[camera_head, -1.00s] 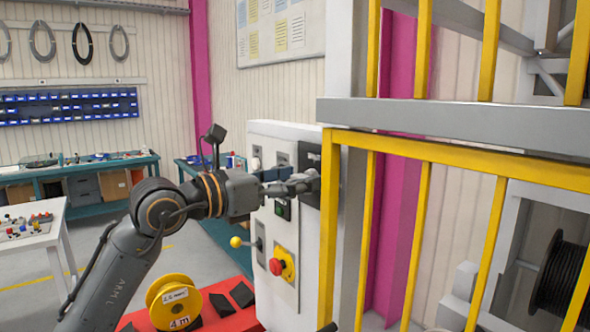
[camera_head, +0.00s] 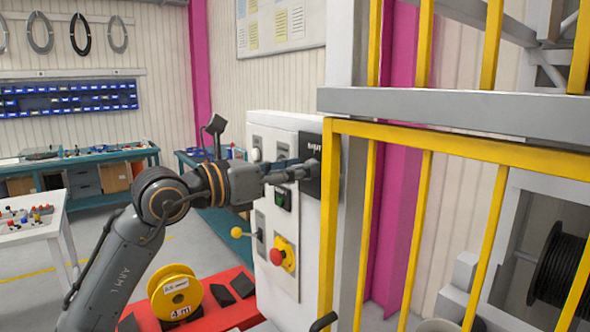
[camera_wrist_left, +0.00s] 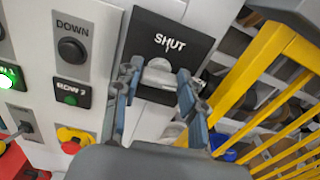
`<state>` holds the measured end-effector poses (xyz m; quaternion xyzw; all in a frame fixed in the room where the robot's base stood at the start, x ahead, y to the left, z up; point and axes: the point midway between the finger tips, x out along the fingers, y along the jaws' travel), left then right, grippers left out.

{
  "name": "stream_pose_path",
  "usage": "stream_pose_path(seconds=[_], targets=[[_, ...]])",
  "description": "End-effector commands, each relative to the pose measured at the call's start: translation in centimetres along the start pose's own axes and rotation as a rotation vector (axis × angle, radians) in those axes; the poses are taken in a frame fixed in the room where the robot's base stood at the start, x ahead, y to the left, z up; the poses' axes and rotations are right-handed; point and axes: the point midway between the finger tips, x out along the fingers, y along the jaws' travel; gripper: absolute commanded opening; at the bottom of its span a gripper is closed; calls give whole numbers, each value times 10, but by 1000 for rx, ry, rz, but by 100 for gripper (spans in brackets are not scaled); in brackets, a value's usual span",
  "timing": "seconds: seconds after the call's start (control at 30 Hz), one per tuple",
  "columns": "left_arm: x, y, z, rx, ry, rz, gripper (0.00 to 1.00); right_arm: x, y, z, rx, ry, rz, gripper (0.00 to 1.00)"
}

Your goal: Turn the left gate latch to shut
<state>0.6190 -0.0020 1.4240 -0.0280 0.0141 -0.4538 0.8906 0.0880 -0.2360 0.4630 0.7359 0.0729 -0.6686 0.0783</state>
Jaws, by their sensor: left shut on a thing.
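The left gate latch is a silver knob (camera_wrist_left: 158,74) on a black plate (camera_wrist_left: 168,38) marked SHUT in the left wrist view. The plate also shows in the head view (camera_head: 309,150), on the gate-side post, with lettering too small to read surely. My left gripper (camera_wrist_left: 160,72) is shut on the knob, one blue-grey finger on each side of it. In the head view the same gripper (camera_head: 296,170) reaches the plate from the left, and its fingers hide most of the knob. My right gripper is not in view.
The yellow gate (camera_head: 421,230) stands right of the latch. Left of it, the control panel (camera_head: 273,150) carries a red stop knob (camera_head: 277,257) and a yellow-tipped lever (camera_head: 237,232). A yellow reel (camera_head: 175,293) sits on a red surface below my arm.

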Motion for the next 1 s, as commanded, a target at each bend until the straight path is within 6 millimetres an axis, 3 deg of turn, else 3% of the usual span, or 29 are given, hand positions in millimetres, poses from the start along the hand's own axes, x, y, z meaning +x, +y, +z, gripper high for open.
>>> stream_pose_path(seconds=[1.0], targets=[[0,3,-1,-902,0,-1,9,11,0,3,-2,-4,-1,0]])
